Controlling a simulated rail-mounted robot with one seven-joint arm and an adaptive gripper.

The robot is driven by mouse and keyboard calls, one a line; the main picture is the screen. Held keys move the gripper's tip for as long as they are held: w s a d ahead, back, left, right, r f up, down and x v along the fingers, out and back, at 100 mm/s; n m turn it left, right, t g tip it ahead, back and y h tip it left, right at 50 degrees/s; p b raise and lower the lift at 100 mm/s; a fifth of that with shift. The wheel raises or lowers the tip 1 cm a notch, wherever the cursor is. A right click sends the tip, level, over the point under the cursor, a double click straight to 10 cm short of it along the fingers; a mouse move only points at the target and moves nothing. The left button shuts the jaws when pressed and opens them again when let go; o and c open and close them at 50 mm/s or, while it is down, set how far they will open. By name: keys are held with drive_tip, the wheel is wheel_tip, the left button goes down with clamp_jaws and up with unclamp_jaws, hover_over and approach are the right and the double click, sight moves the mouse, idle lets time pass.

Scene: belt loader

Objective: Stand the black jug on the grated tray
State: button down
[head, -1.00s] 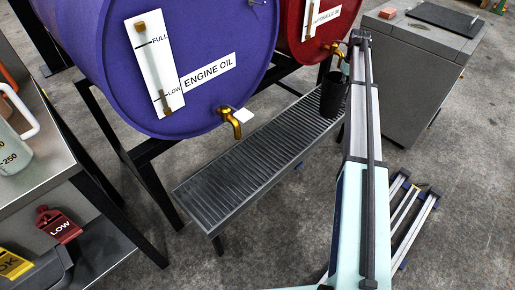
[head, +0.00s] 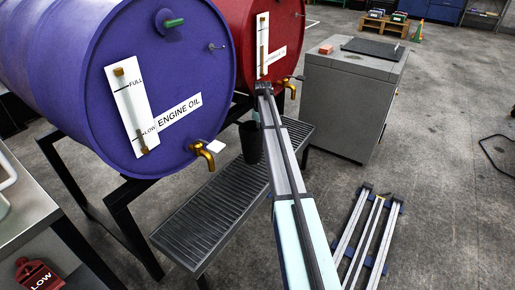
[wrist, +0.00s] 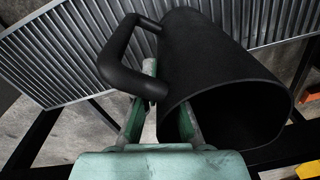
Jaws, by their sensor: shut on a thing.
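The black jug (head: 250,142) appears in the head view between the two taps, in front of the far part of the grated tray (head: 197,222). In the wrist view the jug (wrist: 225,60) is large, with its open mouth toward the camera and its handle (wrist: 118,60) at the left. My gripper (wrist: 163,115) is shut on the jug near the lower end of its handle; the exact contact is partly hidden. The tray's slats (wrist: 75,50) show behind the jug. I cannot tell whether its base touches the tray.
A purple engine oil drum (head: 80,60) with a brass tap (head: 203,153) and a red drum (head: 232,15) with another tap (head: 290,88) stand over the tray. A grey cabinet (head: 345,100) is at the right. A rail frame (head: 370,235) lies on the floor.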

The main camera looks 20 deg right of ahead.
drive_tip(key=shift+f+b, duration=0.55)
drive_tip(key=shift+f, duration=2.35)
drive_tip(key=c, duration=1.3)
unclamp_jaws()
wheel_tip(320, 180, up, 12)
drive_tip(key=p, duration=0.2)
drive_tip(key=shift+d+p, duration=0.15)
drive_tip(key=shift+p, duration=0.2)
